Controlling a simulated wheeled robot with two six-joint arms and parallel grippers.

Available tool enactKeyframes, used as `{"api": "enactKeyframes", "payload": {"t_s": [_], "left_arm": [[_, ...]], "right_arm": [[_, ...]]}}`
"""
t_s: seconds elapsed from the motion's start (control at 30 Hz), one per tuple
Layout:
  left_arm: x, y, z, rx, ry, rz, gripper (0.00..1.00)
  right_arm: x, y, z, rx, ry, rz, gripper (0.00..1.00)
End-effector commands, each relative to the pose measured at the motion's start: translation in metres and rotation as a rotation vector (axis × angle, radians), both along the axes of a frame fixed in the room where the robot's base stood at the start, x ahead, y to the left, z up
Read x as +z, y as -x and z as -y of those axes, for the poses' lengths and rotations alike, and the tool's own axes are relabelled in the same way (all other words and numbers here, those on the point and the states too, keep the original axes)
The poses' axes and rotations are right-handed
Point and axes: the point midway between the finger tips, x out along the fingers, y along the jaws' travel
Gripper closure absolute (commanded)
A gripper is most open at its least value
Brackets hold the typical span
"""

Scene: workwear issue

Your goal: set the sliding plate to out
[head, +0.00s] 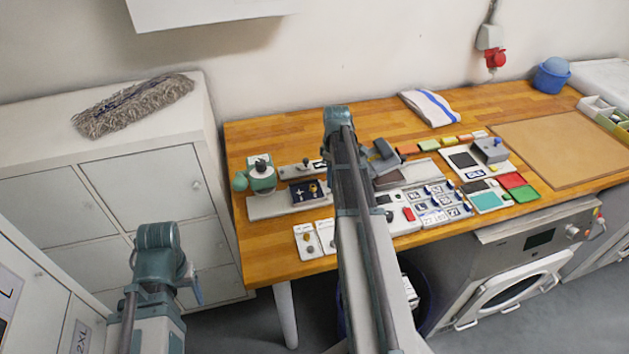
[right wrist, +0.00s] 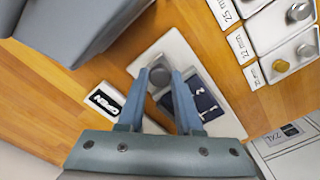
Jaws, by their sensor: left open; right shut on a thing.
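In the right wrist view, my right gripper (right wrist: 177,72) is shut on a grey knob (right wrist: 160,76) on a pale base (right wrist: 180,50). Beside the knob lies a dark blue plate (right wrist: 205,103) marked 1 and 2, apparently the sliding plate; my fingers partly cover it. My right forearm hides the knob and right fingertips there. My left gripper (head: 194,289) is open, low in front of the cabinet, apart from the table.
Cards with metal knobs (head: 306,241) lie at the table's front edge. Right of my arm are a dark grey device (head: 383,158) and a board of labelled tiles (head: 436,204). A tan mat (head: 560,150) lies farther right. A white cabinet (head: 130,150) stands left.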

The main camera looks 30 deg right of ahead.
Motion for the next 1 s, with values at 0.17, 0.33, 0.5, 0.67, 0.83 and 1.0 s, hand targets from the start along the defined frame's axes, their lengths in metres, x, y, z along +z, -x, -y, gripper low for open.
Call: {"api": "enactKeyframes", "payload": {"t_s": [0.17,0.33,0.5,0.67,0.83,1.0], "left_arm": [[0.0,0.0,0.0,0.0,0.0,0.0,0.31],[0.0001,0.0,0.0,0.0,0.0,0.0,0.31],[0.0001,0.0,0.0,0.0,0.0,0.0,0.31],[0.0001,0.0,0.0,0.0,0.0,0.0,0.31],[0.0002,0.0,0.0,0.0,0.0,0.0,0.31],[0.0046,0.0,-0.0001,0.0,0.0,0.0,0.31]], "right_arm": [[0.0,0.002,0.0082,0.0,0.002,0.001,1.0],[0.0001,0.0021,0.0089,0.0,0.004,0.0,1.0],[0.0001,0.002,0.009,-0.001,0.005,0.001,0.44],[0.0001,0.0019,0.0078,0.0,0.003,0.001,0.36],[0.0002,0.0019,0.007,0.0,0.002,0.0,0.36],[0.0046,0.0018,0.0066,0.0,0.001,0.0,0.36]]}}
